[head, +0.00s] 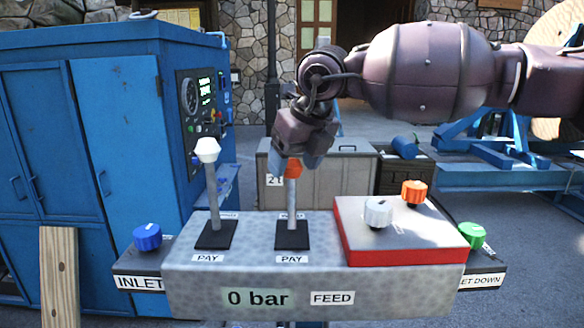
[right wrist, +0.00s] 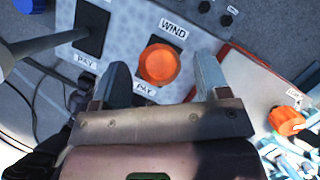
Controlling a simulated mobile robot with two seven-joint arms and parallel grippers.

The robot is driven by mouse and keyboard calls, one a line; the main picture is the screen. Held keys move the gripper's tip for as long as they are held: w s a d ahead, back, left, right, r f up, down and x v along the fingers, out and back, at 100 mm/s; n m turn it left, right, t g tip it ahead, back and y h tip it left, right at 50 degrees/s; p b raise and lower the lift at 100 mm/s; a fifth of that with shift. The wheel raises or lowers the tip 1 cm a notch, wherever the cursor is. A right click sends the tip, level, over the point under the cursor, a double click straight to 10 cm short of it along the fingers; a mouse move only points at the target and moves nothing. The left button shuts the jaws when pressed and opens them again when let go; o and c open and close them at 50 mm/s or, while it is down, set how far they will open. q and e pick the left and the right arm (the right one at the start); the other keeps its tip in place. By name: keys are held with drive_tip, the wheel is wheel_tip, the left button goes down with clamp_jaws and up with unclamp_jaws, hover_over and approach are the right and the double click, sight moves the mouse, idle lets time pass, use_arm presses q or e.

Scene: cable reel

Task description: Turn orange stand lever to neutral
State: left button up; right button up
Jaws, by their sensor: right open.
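The orange-topped lever (head: 292,186) stands close to upright in its black slot on the grey control stand (head: 190,288), between a WIND label and a PAY label. My right gripper (head: 293,165) is over the lever's orange knob, pointing down. In the right wrist view the orange knob (right wrist: 159,65) lies between the two spread fingers of the right gripper (right wrist: 160,75), with a gap on each side. The white-topped lever (head: 207,190) stands to the left in its own slot, also near upright. My left gripper is not in view.
A red-edged panel (head: 405,235) with a white knob (head: 378,212) and an orange knob (head: 414,192) is at the stand's right. A blue knob (head: 147,237) and a green knob (head: 472,236) flank the stand. A blue cabinet (head: 60,130) stands at left.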

drive_tip(key=shift+x, duration=1.1)
drive_tip(key=shift+c, duration=0.5)
